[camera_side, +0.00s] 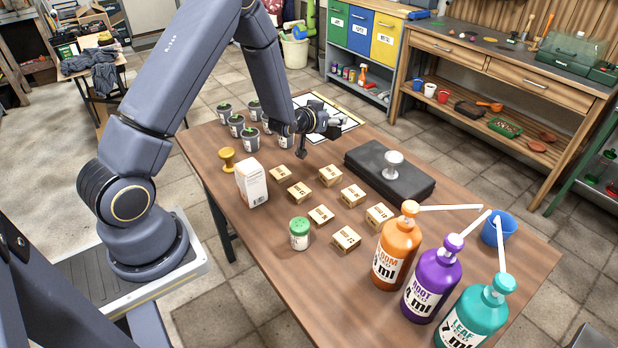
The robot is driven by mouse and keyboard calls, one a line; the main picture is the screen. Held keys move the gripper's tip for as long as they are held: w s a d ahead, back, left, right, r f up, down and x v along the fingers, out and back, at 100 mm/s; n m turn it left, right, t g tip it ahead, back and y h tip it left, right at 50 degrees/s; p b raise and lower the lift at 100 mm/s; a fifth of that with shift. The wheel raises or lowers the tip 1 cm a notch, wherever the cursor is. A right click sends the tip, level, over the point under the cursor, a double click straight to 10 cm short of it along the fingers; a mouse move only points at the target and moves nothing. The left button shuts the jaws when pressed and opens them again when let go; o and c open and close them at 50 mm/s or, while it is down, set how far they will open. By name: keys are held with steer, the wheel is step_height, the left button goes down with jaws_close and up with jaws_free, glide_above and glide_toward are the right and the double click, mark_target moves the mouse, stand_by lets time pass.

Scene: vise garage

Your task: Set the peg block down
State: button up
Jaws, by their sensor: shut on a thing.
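My gripper (334,124) is above the far part of the brown table, near a white sheet with a dark and yellow border (340,112). It is shut on the peg block, which is too small and dark to tell apart from the fingers here. A dark part hangs below the wrist; I cannot tell whether it belongs to the gripper or the block. Whether the block touches anything beneath it is hidden.
Several labelled small boxes (353,194) lie mid-table. Dark pots (236,126) stand at the far left. A white carton (252,184), green-lidded jar (300,235), pump bottles (397,252) and blue cup (498,230) stand nearer.

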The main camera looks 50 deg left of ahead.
steer(key=s+d+r+m+h, duration=0.2)
steer(key=s+d, duration=0.2)
steer(key=d, duration=0.4)
steer(key=s+d+r+m+h, duration=0.15)
steer(key=s+d, duration=0.25)
steer(key=d, duration=0.5)
steer(key=a+n+y, duration=0.4)
steer(key=y, duration=0.1)
steer(key=s+d+f+n+g+y, duration=0.1)
steer(key=s+d+f, duration=0.3)
steer(key=s+d, duration=0.45)
steer(key=s+d+f+n+g+y, duration=0.1)
steer(key=s+d+f, duration=0.3)
steer(key=s+d, duration=0.4)
steer(key=shift+h, duration=0.25)
steer(key=shift+w+d+f, duration=0.2)
steer(key=shift+f, duration=0.8)
steer(key=shift+w+d+f, duration=0.25)
steer(key=shift+f, duration=0.8)
steer(key=shift+w+d+f, duration=0.2)
steer(key=shift+f, duration=0.8)
steer(key=shift+f, duration=0.6)
steer(key=o, duration=1.5)
steer(key=shift+c, duration=0.2)
